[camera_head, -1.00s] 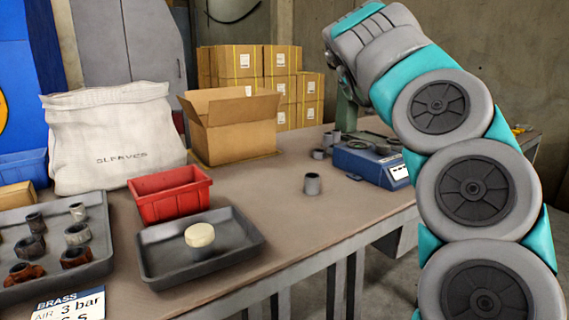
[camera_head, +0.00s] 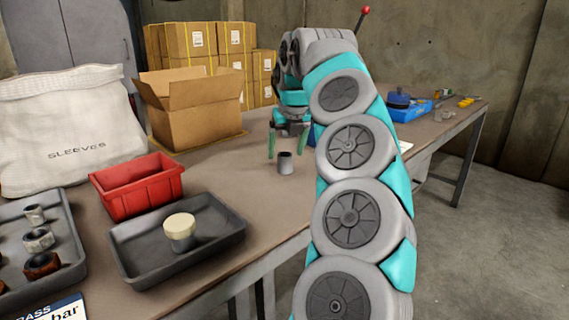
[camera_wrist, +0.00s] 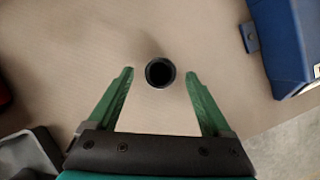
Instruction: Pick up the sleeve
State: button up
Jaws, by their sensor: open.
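The sleeve is a short grey hollow cylinder (camera_head: 285,163) standing upright on the bench, right of the red bin. In the wrist view the sleeve (camera_wrist: 160,72) shows its dark round opening from above, just beyond and between the fingertips. My gripper (camera_head: 287,155) hangs over the bench with its green fingers pointing down, close to the sleeve. In the wrist view my gripper (camera_wrist: 160,75) is open and empty, with one finger to each side of the sleeve's line. I cannot tell the exact height of the fingertips above the bench.
A red bin (camera_head: 137,187) and a dark tray (camera_head: 130,268) with a cream-topped cylinder (camera_head: 180,232) stand left of the sleeve. An open cardboard box (camera_head: 195,110) is behind. A blue device (camera_wrist: 290,45) lies to the right in the wrist view. Bench around the sleeve is clear.

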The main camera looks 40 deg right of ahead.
jog(key=shift+x, duration=1.45)
jog(key=shift+r, duration=0.1)
jog(key=shift+c, duration=0.2)
grip_shut()
